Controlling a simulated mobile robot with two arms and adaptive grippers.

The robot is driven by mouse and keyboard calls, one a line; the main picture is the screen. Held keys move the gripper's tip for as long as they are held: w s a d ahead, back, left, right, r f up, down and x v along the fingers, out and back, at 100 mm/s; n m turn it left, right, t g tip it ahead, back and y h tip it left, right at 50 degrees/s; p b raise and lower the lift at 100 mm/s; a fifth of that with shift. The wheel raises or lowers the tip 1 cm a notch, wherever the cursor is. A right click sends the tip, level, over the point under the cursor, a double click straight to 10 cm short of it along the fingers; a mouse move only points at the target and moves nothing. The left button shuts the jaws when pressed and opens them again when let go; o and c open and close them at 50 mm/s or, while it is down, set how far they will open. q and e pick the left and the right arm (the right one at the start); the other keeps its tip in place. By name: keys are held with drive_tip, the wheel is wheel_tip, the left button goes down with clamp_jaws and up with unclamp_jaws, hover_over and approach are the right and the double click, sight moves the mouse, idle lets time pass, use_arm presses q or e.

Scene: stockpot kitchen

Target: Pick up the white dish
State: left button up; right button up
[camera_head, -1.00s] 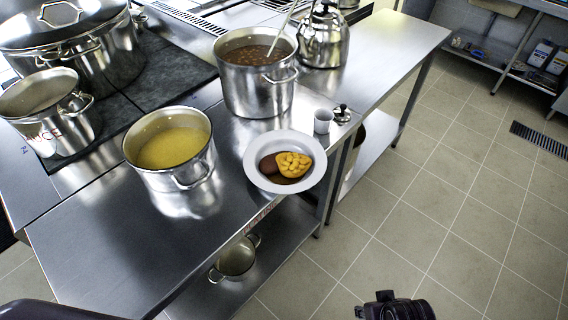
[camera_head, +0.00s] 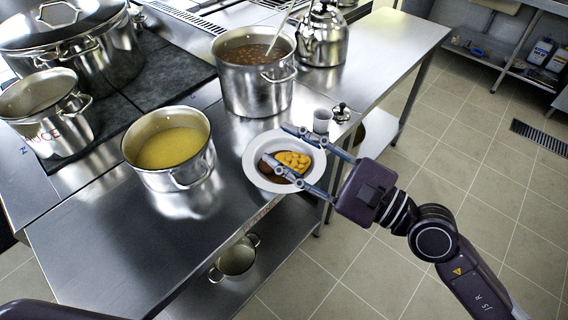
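The white dish (camera_head: 256,178) is a round, wide-rimmed plate at the right edge of the steel counter. It holds yellow and brown food (camera_head: 291,161). My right gripper (camera_head: 276,144) reaches in from the right with its two long fingers spread apart, one across the far part of the dish and one across the near part. It is open and appears over the dish; I cannot tell whether the fingers touch it. The fingers hide part of the rim and the food. My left gripper is not in view; only a dark part of my own body shows at the lower left.
A pot of yellow soup (camera_head: 206,167) stands left of the dish, and a pot of brown stew (camera_head: 228,88) stands behind it. A small white cup (camera_head: 322,121) and a small metal item (camera_head: 341,113) sit close behind my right gripper. The front counter surface (camera_head: 120,240) is clear.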

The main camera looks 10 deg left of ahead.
sight(312, 180)
drive_tip(key=w+d+f+n+h, duration=0.1)
drive_tip(key=d+f+n+h, duration=0.1)
drive_tip(key=f, duration=0.3)
drive_tip(key=w+d+f+n+g+h, duration=0.1)
drive_tip(key=w+d+f+n+h, duration=0.1)
drive_tip(key=d+f+n+h, duration=0.1)
drive_tip(key=w+d+f+n+h, duration=0.1)
drive_tip(key=d+f+n+h, duration=0.1)
drive_tip(key=f, duration=0.5)
drive_tip(key=shift+w+d+f+n+g+h, duration=0.15)
drive_tip(key=shift+w+d+n+g+h, duration=0.2)
drive_tip(key=shift+n+h, duration=0.45)
drive_tip(key=shift+w+d+f, duration=0.1)
drive_tip(key=shift+w+f, duration=0.1)
drive_tip(key=shift+f, duration=0.1)
drive_tip(key=p+x, duration=0.2)
drive_tip(key=x, duration=0.4)
drive_tip(key=shift+r+p, duration=0.15)
drive_tip(key=shift+p, duration=0.2)
drive_tip(key=shift+w+a+f, duration=0.25)
drive_tip(key=shift+a+f, duration=0.2)
drive_tip(key=shift+c, duration=0.5)
clamp_jaws()
